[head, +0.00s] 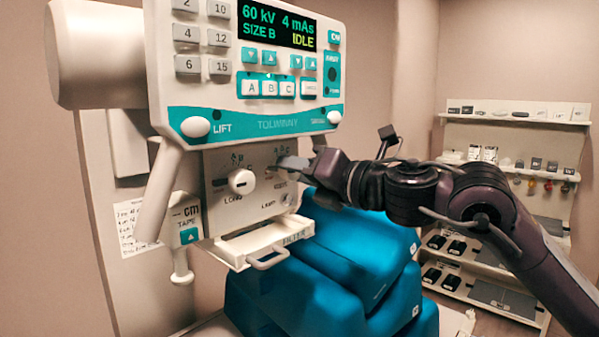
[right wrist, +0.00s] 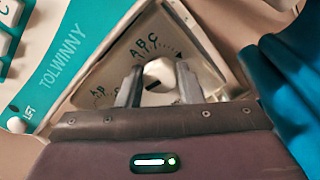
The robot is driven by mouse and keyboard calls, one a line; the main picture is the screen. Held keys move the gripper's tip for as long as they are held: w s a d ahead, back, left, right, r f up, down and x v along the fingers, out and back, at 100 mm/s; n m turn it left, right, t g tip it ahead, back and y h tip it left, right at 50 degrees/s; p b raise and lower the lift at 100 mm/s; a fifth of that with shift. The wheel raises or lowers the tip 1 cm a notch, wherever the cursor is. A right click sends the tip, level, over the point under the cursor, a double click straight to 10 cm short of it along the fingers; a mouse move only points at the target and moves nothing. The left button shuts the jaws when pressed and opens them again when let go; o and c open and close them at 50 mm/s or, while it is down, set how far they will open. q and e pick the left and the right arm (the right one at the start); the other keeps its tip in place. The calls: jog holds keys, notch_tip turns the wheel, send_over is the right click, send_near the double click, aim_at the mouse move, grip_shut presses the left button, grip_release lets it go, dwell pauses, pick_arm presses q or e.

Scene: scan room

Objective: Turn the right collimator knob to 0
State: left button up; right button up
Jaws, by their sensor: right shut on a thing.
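The right collimator knob (right wrist: 159,73) is a white round knob with a dark mark, below a dial with letters A B C in the right wrist view. My right gripper (right wrist: 158,85) has one finger on each side of it and is shut on it. In the head view my right gripper (head: 288,163) reaches in from the right and covers most of that knob. The left collimator knob (head: 241,181) is white and uncovered beside it, on the pale collimator panel (head: 222,167). Which value the right knob points to cannot be read. My left gripper is not in view.
Above is the control console (head: 262,120), its screen (head: 277,25) reading 60 kV, 4 mAs, SIZE B, IDLE. A filter tray (head: 262,240) juts out below the knobs. Blue cushions (head: 345,270) lie beneath. A shelf unit (head: 510,170) stands back right.

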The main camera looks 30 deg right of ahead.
jog(key=shift+f+n, duration=0.1)
jog(key=shift+n, duration=0.6)
jog(key=o, duration=1)
